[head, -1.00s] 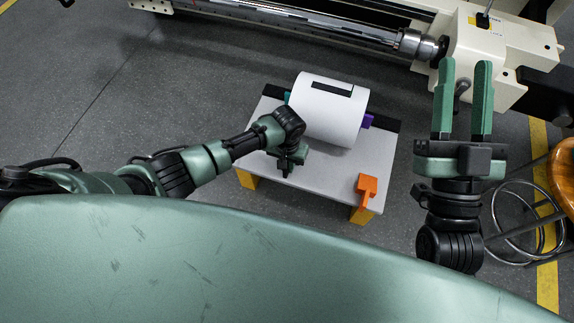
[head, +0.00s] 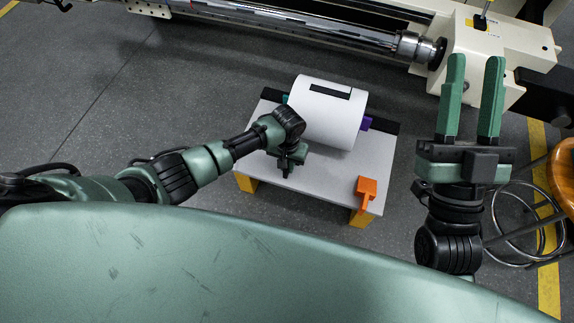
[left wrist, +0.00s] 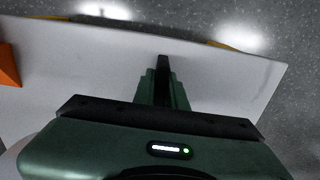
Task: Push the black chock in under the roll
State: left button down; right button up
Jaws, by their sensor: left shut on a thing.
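The white roll (head: 328,112), with a black strip on its top, lies on a low grey-topped table (head: 330,170). My left gripper (head: 288,162) is low over the table, at the near left side of the roll. In the left wrist view it is shut on a narrow black piece (left wrist: 162,66), which looks like the black chock and sticks out past the fingertips. In the head view the arm hides most of it. Whether it touches the roll cannot be told. My right gripper (head: 473,95) is open and empty, to the right of the table.
An orange block (head: 366,192) sits at the table's near right corner. A purple piece (head: 365,123) and a teal piece (head: 285,99) show at the roll's ends. A black strip (head: 386,127) runs along the far edge. A cream machine (head: 490,45) stands behind.

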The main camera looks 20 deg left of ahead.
pick_arm(q)
jog(key=shift+w+b, duration=0.3)
jog(key=shift+w, duration=0.25)
pick_arm(e)
jog(key=shift+s+d+r+t+y, duration=0.1)
jog(key=shift+s+r+t+y, duration=0.3)
jog(key=shift+s+r+t, duration=0.45)
